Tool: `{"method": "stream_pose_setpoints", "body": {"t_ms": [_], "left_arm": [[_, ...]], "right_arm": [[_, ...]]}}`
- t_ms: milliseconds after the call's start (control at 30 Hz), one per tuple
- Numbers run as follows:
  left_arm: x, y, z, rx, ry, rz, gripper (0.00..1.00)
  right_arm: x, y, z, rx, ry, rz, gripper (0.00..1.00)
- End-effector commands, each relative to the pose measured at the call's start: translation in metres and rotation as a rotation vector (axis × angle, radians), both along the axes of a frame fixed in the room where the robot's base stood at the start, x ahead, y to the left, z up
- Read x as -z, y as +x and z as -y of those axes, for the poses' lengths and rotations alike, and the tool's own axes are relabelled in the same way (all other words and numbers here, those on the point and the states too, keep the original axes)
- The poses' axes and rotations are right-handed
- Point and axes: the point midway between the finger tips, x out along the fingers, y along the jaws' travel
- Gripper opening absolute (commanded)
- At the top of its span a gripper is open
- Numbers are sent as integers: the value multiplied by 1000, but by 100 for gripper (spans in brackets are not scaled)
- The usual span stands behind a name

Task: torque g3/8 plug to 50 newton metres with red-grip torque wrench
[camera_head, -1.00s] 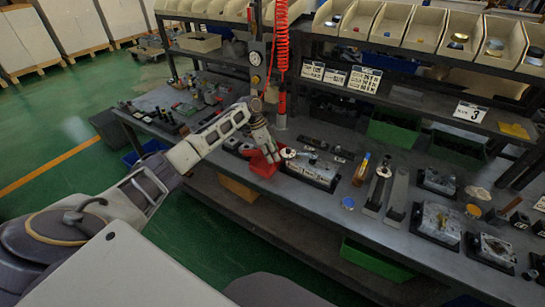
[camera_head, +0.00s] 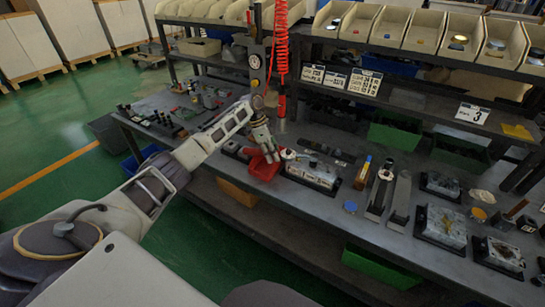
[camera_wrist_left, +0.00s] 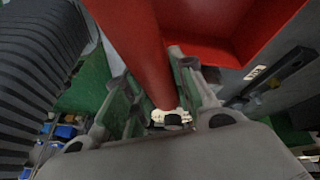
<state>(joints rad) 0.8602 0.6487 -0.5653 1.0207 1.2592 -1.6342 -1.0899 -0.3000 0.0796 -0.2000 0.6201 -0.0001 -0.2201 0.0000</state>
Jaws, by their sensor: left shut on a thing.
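My left gripper (camera_head: 264,140) is over the middle of the bench, just above and behind a red open bin (camera_head: 264,168). In the left wrist view, a round red bar (camera_wrist_left: 150,50) runs between the fingers (camera_wrist_left: 160,112), and the gripper is shut on it. It looks like the torque wrench's red grip, but the rest of the tool is hidden. The red bin also shows in the wrist view (camera_wrist_left: 225,45). A metal valve block (camera_head: 313,173) stands right of the bin. The plug cannot be made out. My right gripper is not in view.
More valve blocks (camera_head: 443,224) stand on dark bases at the right. Two long dark holders (camera_head: 380,193) lie mid-bench. A gauge column (camera_head: 255,62) and a coiled red hose (camera_head: 281,45) rise behind the gripper. The bench front has bare room.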

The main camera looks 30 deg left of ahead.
Motion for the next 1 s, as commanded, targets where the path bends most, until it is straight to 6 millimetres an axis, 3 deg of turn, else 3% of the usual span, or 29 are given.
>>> {"method": "stream_pose_setpoints", "body": {"t_ms": [433, 1000], "left_arm": [[-2, 1, 0, 8, -1, 3, 0], [-1, 10, -2, 59, -2, 5, 0]], "right_arm": [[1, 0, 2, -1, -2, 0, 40], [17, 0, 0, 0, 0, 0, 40]]}}
